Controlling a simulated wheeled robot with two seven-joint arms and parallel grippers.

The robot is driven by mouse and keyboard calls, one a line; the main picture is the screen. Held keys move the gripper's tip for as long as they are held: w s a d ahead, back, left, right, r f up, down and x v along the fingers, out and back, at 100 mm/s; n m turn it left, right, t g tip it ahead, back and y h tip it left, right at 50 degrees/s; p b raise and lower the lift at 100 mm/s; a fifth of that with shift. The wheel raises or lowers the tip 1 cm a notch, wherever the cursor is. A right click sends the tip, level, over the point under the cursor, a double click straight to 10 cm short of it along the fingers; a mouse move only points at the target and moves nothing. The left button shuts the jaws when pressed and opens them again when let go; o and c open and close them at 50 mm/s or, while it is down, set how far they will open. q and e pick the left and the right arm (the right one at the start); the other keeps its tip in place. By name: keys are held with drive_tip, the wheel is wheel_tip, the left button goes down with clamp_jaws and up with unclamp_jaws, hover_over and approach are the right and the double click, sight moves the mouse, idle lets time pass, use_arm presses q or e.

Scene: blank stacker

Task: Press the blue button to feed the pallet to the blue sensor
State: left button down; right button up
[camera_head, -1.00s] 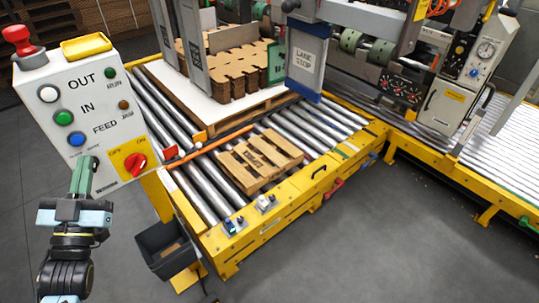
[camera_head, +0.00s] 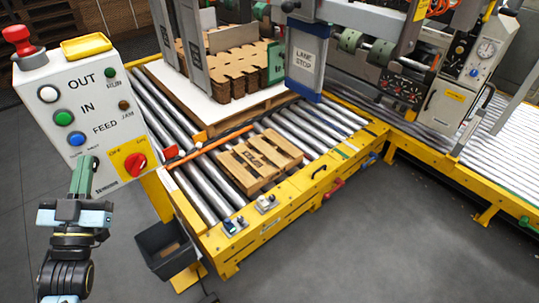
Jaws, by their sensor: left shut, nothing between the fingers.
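The blue button (camera_head: 76,139) is on the white control box (camera_head: 98,92) at the left, labelled FEED, below the white and green buttons. My left gripper (camera_head: 87,163) is shut and empty, its fingertips just below and right of the blue button in the picture. I cannot tell its exact distance from the panel. The wooden pallet (camera_head: 258,160) lies on the rollers at the near part of the conveyor. The blue sensor (camera_head: 229,226) is on the yellow front rail, at the near end, left of a white one. My right gripper is out of view.
A red knob (camera_head: 135,164) sits right of the gripper, and a red stop button (camera_head: 18,38) tops the box. A stack of cardboard blanks (camera_head: 228,70) stands farther back on the conveyor. A dark bin (camera_head: 165,248) stands below the conveyor's near end.

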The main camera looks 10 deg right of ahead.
sight(77, 140)
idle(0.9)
use_arm(q)
drive_tip(key=s+m+g+p, duration=0.1)
drive_tip(key=m+p, duration=0.1)
drive_tip(key=p, duration=0.1)
drive_tip(key=s+d+m+g+h+p, duration=0.1)
drive_tip(key=m+g+p, duration=0.1)
drive_tip(key=p, duration=0.2)
drive_tip(key=s+m+g+h+p, duration=0.1)
drive_tip(key=m+p, duration=0.1)
drive_tip(key=p, duration=0.1)
drive_tip(key=shift+s+d+r+p, duration=0.2)
drive_tip(key=shift+d+r+p, duration=0.05)
drive_tip(key=shift+d+p, duration=0.1)
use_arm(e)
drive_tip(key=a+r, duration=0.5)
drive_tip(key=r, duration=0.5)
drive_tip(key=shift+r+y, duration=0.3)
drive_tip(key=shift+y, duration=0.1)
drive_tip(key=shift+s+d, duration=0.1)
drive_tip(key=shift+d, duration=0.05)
